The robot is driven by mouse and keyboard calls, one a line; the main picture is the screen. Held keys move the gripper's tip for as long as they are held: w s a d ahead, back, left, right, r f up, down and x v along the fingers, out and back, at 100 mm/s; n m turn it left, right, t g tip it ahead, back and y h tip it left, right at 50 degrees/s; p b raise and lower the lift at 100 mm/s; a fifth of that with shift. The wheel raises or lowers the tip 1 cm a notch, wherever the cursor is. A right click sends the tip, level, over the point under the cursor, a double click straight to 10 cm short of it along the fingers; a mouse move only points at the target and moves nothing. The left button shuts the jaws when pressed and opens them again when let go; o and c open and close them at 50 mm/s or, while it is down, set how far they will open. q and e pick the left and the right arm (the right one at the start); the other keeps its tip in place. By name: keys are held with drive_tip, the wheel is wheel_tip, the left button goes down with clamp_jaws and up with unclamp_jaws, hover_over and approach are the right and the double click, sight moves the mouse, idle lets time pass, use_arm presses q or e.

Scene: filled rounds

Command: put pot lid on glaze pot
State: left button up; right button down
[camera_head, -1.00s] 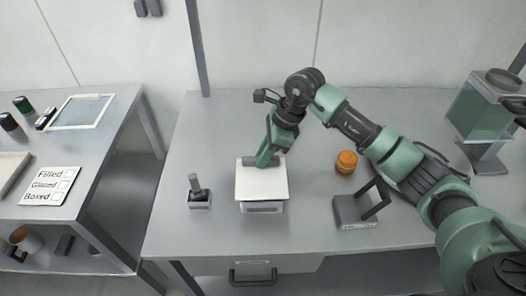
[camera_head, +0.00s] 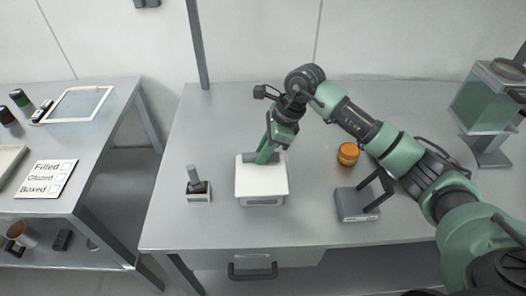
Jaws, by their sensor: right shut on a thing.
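The pot lid (camera_head: 260,180) is a white square plate with a grey bar handle. My right gripper (camera_head: 267,155) reaches down from above and is shut on the lid's handle at the lid's far side. My left gripper is not in view.
A small dark holder (camera_head: 199,191) stands left of the pot. An orange jar (camera_head: 348,154) and a grey stand (camera_head: 358,203) are to the right, near my right arm. A green-tinted tank (camera_head: 487,105) stands at the far right. A side table (camera_head: 95,150) is on the left.

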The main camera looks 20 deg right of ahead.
drive_tip(key=shift+f+b, duration=0.25)
drive_tip(key=shift+b, duration=0.25)
idle(0.7)
drive_tip(key=c, duration=0.8)
unclamp_jaws()
drive_tip(key=shift+o, duration=0.2)
drive_tip(key=shift+r, duration=0.1)
drive_tip(key=shift+r+p, duration=1.65)
drive_tip(key=shift+r, duration=1.8)
